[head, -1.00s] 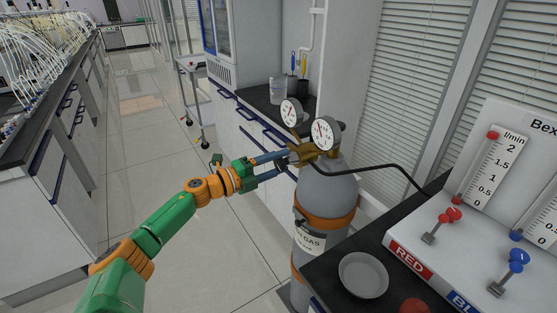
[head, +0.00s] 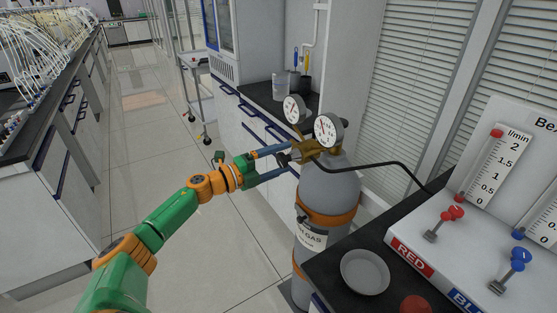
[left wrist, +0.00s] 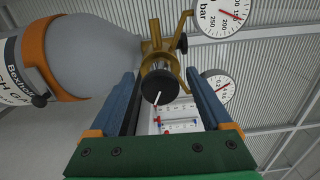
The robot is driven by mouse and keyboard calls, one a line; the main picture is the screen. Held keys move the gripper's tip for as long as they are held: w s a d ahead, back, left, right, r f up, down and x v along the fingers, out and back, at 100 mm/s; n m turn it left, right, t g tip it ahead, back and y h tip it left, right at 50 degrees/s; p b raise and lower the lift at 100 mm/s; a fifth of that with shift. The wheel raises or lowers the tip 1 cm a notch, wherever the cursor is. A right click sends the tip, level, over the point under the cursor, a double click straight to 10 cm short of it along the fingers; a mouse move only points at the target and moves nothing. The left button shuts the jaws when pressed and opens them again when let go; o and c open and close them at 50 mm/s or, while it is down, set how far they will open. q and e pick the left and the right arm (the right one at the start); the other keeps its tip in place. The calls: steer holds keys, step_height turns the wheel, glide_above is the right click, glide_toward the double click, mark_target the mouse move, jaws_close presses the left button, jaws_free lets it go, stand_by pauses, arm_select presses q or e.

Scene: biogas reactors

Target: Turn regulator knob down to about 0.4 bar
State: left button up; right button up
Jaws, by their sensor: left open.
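The brass regulator (head: 312,151) sits on top of the grey gas cylinder (head: 328,187), with two round gauges (head: 328,130) on it. Its dark knob (head: 283,160) faces my left arm; it also shows in the left wrist view as a black disc (left wrist: 158,88) with a white mark. My left gripper (head: 290,160) is open, its blue fingers on either side of the knob, with visible gaps in the left wrist view (left wrist: 162,82). In that view one gauge (left wrist: 222,12) is marked bar and cut by the frame edge; the other (left wrist: 218,85) is partly hidden by a finger. I cannot read 0.4 bar. My right gripper is out of view.
A black hose (head: 385,165) runs from the regulator towards the flow panel (head: 435,235) with red and blue valves. A grey dish (head: 365,272) lies on the dark bench. A counter (head: 262,103) stands behind the regulator. The floor to the left is clear.

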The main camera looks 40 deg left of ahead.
arm_select(q)
steer(key=shift+s+a+f, duration=0.1)
steer(key=shift+s+a, duration=0.05)
steer(key=shift+s, duration=0.15)
steer(key=v, duration=0.6)
steer(key=shift+s+b, duration=0.15)
steer(key=shift+b, duration=0.25)
steer(key=shift+a, duration=0.1)
steer(key=s+a+f+n+g+y+p, duration=0.1)
steer(key=s+f+n+g+y, duration=0.25)
steer(key=f, duration=0.75)
steer(key=s+a+f+n+y, duration=0.1)
steer(key=s+f+n+y, duration=0.2)
steer(key=s+f+n, duration=0.5)
steer(key=s+a+f+n+g+y+p, duration=0.1)
steer(key=f+n+g+y, duration=0.2)
steer(key=f, duration=1)
steer(key=s+d+f+n+g+h, duration=0.1)
steer(key=s+d+f+n+g, duration=0.1)
steer(key=s+d+f, duration=0.3)
steer(key=s+d+f+n+g, duration=0.2)
steer(key=s+d+f+g, duration=0.2)
steer(key=s+d, duration=0.4)
steer(key=s+d+f+n+g+h, duration=0.1)
steer(key=s+d+f, duration=0.5)
steer(key=s, duration=0.6)
steer(key=shift+d+f+n+g+h+p, duration=0.3)
steer(key=shift+d+n+g, duration=0.25)
steer(key=shift+d+g, duration=0.4)
